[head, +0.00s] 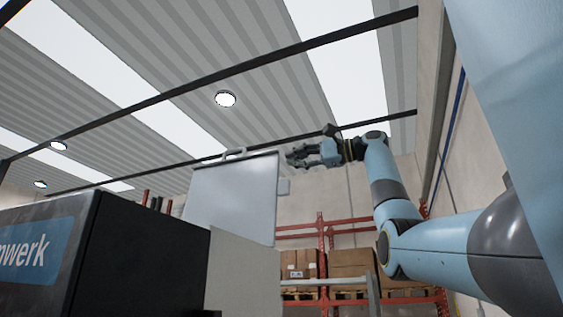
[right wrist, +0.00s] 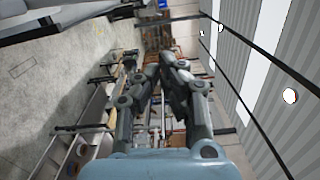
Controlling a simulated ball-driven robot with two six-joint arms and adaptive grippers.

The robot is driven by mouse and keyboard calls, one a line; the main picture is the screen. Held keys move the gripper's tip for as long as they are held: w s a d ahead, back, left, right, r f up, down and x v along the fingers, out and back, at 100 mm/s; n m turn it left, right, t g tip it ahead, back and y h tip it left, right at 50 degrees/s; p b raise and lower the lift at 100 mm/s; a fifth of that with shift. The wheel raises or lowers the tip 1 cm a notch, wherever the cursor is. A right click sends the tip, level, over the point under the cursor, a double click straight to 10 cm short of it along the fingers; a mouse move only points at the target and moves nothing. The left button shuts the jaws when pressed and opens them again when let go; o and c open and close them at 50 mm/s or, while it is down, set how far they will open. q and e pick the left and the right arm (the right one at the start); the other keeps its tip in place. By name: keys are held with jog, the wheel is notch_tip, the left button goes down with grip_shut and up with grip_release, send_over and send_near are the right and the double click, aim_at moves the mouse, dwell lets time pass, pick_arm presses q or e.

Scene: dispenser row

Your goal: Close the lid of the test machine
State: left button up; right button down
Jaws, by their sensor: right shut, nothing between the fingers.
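The lid (head: 234,198) of the test machine is a pale grey panel standing raised and nearly upright in the head view. A light handle (head: 234,154) sits on its top edge. Below it on the left is a dark housing (head: 140,255) with a blue label, which seems to be part of the machine. My right gripper (head: 294,157) is up beside the lid's top right corner, its fingers pointing left. I cannot tell whether it touches the lid. In the right wrist view its fingers (right wrist: 166,68) are shut and empty. My left gripper is out of view.
A red shelf rack (head: 320,232) with cardboard boxes (head: 350,262) stands behind, below my right arm. A wall (head: 487,165) runs along the right. The right wrist view shows open floor (right wrist: 45,75) at its left.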

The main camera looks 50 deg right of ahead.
aim_at(260, 159)
jog(key=w+a+p, duration=0.3)
jog(key=w+a, duration=0.3)
jog(key=w, duration=0.1)
jog(key=shift+w+a+r+p, duration=0.2)
jog(key=shift+w+a+p, duration=0.15)
jog(key=shift+a+p, duration=0.05)
